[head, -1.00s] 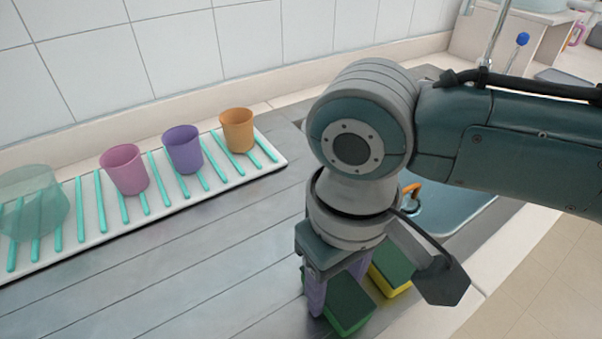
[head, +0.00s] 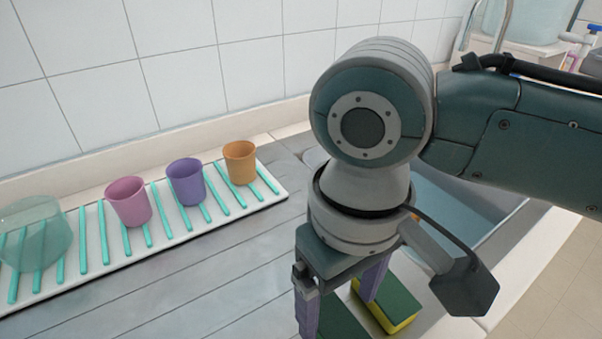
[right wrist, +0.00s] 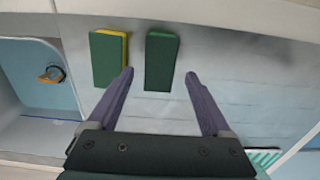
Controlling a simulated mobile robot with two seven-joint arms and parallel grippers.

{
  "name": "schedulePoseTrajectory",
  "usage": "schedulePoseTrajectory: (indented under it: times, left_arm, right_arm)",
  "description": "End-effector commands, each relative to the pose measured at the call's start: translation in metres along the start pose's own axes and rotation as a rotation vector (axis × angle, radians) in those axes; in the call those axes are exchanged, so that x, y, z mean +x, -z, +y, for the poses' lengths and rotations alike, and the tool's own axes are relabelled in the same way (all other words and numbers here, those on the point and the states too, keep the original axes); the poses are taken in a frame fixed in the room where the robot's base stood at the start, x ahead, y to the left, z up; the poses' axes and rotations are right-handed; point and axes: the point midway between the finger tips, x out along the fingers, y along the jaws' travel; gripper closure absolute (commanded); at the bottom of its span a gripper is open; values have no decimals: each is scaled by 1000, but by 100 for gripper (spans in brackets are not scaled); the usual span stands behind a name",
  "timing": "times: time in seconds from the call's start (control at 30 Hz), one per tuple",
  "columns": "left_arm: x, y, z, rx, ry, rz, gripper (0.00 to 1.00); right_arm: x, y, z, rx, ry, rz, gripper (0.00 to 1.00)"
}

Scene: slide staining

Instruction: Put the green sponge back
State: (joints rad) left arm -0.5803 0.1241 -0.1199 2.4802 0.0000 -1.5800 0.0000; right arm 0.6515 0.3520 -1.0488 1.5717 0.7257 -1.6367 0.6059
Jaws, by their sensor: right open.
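The green sponge (head: 342,321) lies on the metal counter by the sink, mostly cut off at the bottom of the head view. The right wrist view shows it whole as a dark green block (right wrist: 161,62). A green-and-yellow sponge (head: 397,304) lies beside it, closer to the sink, and also shows in the right wrist view (right wrist: 107,60). My right gripper (head: 340,300) is open and empty above the green sponge. In the right wrist view its fingertips (right wrist: 159,75) are spread to either side of that sponge, apart from it. My left gripper is out of view.
A white rack (head: 90,282) with teal bars stands left along the wall, holding a clear green cup (head: 35,235), a pink cup (head: 129,203), a purple cup (head: 186,183) and an orange cup (head: 240,163). The blue sink (head: 450,215) is at right. The counter between is bare.

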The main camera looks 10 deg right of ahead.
Motion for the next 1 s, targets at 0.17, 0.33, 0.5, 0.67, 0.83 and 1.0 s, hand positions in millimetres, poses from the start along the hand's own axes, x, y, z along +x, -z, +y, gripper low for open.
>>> schedulePoseTrajectory:
  times: [0.17, 0.33, 0.5, 0.67, 0.83, 1.0]
  left_arm:
    - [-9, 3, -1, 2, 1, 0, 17]
    - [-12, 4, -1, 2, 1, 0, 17]
    - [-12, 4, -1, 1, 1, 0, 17]
    - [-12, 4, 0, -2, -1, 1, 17]
    - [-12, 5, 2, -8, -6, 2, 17]
    - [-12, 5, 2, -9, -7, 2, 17]
  right_arm:
    - [-43, 1, 0, -1, 1, 4, 17]
    - [-67, 1, 0, 0, 1, 2, 17]
    - [-75, 0, 0, 0, 1, 0, 17]
    - [-70, -5, -11, -22, 38, 18, 17]
    - [-55, -22, -46, -61, 177, 127, 17]
    - [-46, -50, -44, 11, 226, 277, 17]
